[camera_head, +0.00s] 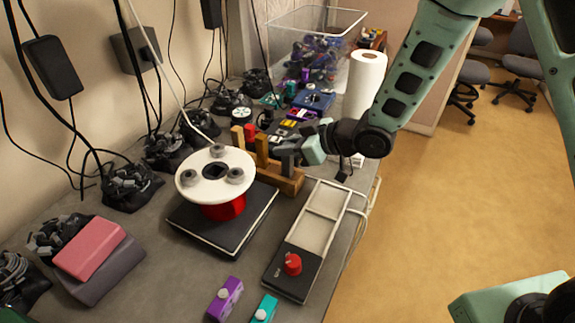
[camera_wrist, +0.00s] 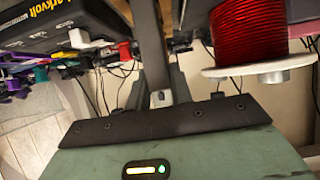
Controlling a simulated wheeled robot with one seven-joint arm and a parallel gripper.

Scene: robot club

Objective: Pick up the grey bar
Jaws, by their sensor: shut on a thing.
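The grey bar (camera_wrist: 150,45) runs upright between my gripper's two dark fingers in the wrist view. My gripper (camera_wrist: 157,92) is shut on it. In the head view my gripper (camera_head: 292,152) is at the brown wooden rack (camera_head: 285,181), near its right end. Grey parts there overlap, and I cannot clearly part the bar from the fingers. I cannot tell whether the bar still touches the rack.
A red spool with a white flange (camera_head: 195,183) stands on a black-and-white base left of the rack. A grey tray with a red knob (camera_head: 292,264) lies in front. A paper towel roll (camera_head: 363,85) and clear bin (camera_head: 335,22) stand behind.

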